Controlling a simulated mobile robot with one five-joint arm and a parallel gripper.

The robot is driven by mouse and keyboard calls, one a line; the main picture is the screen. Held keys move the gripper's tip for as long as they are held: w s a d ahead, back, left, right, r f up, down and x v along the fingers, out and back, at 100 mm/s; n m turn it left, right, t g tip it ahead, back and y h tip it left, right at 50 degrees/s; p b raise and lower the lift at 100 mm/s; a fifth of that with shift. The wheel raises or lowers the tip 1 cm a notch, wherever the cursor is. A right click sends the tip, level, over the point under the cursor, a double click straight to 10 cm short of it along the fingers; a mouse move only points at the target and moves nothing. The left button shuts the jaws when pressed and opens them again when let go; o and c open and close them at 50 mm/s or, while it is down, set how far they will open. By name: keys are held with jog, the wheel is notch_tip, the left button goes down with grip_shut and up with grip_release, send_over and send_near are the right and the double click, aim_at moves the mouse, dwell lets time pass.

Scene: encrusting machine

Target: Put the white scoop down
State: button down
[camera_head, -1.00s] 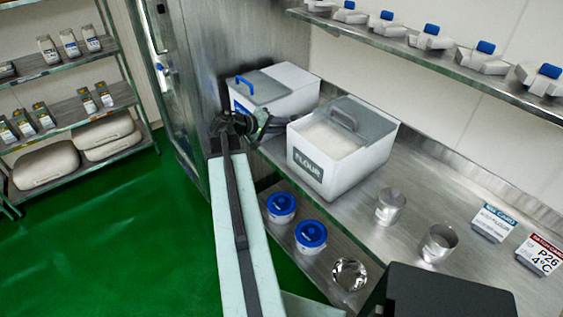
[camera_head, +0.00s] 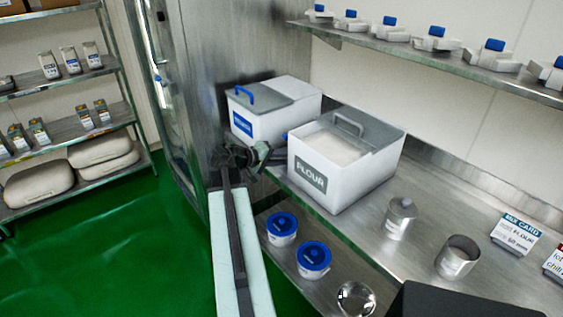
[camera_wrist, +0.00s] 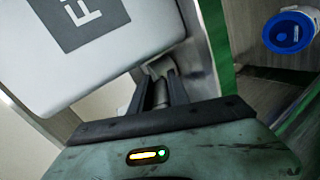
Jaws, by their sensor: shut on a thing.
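My gripper (camera_head: 264,157) is at the bench's front edge, between the blue-labelled bin and the flour bin (camera_head: 312,177). In the wrist view my gripper (camera_wrist: 160,78) has its fingers closed around a narrow grey handle (camera_wrist: 159,96). A small pale part shows beyond the fingertips; I take this to be the white scoop, mostly hidden by the fingers. The flour bin also shows close beside the fingers in the wrist view (camera_wrist: 140,32). In the head view the scoop cannot be made out clearly. I cannot tell whether it touches the bench.
The blue-labelled bin (camera_head: 268,122) stands behind my gripper. Blue-lidded tubs (camera_head: 314,260) and a shiny bowl (camera_head: 356,299) sit on the lower shelf.

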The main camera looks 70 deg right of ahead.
jog(key=c, duration=1.3)
grip_release()
jog(key=shift+f, duration=0.1)
jog(key=shift+o, duration=0.2)
jog(key=shift+r, duration=0.2)
jog(key=p+v, duration=0.5)
jog(key=v, duration=0.7)
